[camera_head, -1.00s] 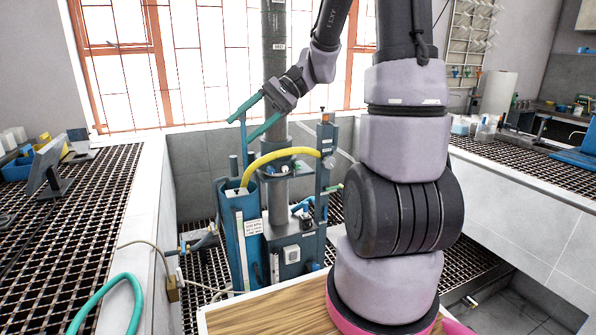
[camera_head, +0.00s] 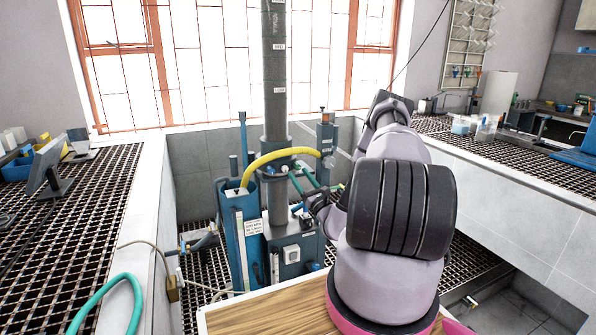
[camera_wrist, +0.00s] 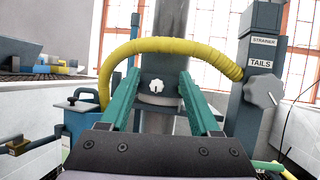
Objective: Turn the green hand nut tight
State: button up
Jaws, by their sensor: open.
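My gripper (camera_head: 297,169) is open and empty, with its two teal fingers reaching towards the grey column (camera_head: 277,205) of the flotation rig. In the wrist view the fingers (camera_wrist: 158,80) stand apart on either side of a small pale knob (camera_wrist: 156,87) on the column's collar. I cannot tell whether they touch the collar. I cannot make out a clearly green hand nut in either view. A grey lobed hand knob (camera_wrist: 263,91) sits on the box labelled TAILS (camera_wrist: 262,50), right of my fingers.
A yellow hose (camera_head: 262,161) arches across the column close above my fingers. A blue tank (camera_head: 236,225) stands left of the column, and a blue upright (camera_head: 326,140) stands right. Grated benches (camera_head: 80,220) flank the rig.

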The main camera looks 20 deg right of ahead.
aim_at(298, 167)
jog(key=s+d+f+m+h, duration=0.1)
jog(key=d+f+m+h, duration=0.2)
jog(key=f+h, duration=0.2)
jog(key=x, duration=1)
jog(key=shift+w+d+f, duration=0.1)
jog(key=shift+w+f, duration=0.1)
jog(key=shift+w, duration=0.1)
jog(key=shift+m, duration=0.3)
grip_shut()
